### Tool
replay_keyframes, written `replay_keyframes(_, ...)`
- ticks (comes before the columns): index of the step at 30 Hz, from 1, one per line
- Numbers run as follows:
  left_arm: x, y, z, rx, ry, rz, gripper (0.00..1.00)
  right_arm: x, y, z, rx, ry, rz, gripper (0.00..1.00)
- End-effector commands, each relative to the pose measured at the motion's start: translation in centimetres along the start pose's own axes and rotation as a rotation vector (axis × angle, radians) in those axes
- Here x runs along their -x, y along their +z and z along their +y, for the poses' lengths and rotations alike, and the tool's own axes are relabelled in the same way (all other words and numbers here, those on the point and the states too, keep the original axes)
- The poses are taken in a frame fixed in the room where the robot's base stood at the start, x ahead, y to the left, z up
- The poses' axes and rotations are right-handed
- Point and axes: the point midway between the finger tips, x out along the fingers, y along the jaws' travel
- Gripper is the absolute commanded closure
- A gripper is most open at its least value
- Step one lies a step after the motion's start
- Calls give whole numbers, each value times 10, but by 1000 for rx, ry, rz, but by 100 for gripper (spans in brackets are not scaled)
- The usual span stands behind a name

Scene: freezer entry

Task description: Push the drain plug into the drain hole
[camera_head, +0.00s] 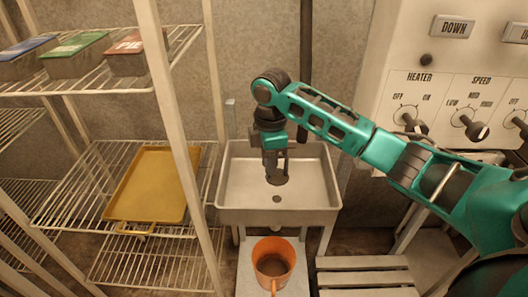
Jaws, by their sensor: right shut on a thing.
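A metal sink (237,199) stands in the middle of the head view on legs. Its drain hole (277,199) shows as a small dark spot in the basin floor, toward the front. My right gripper (277,178) points down over the basin, behind and above the drain hole in the picture. It is shut on a dark, flat, round piece that looks like the drain plug (279,181). The plug appears apart from the hole. The gripper's fingers partly cover the plug. My left gripper is not in view.
An orange bucket (287,249) stands below the sink's front. Wire shelves at left hold a yellow tray (143,190) and food boxes (75,43). A control panel (440,80) with knobs is at right. A slatted bench (365,278) is lower right.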

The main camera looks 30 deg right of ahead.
Motion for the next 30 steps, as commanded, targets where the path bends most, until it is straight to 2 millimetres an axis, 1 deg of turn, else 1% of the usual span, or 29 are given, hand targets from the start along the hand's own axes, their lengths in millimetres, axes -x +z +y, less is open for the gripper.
replay_keyframes(6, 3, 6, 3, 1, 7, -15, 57, -14, 0, -1, 0, -3, 0, 100)
replay_keyframes(18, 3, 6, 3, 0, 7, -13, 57, -43, -1, -1, 0, -2, 1, 100)
replay_keyframes(24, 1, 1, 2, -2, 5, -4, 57, -50, 0, -1, 0, -1, 1, 100)
replay_keyframes(30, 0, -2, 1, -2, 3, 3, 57, -51, 0, -1, 0, 0, 1, 100)
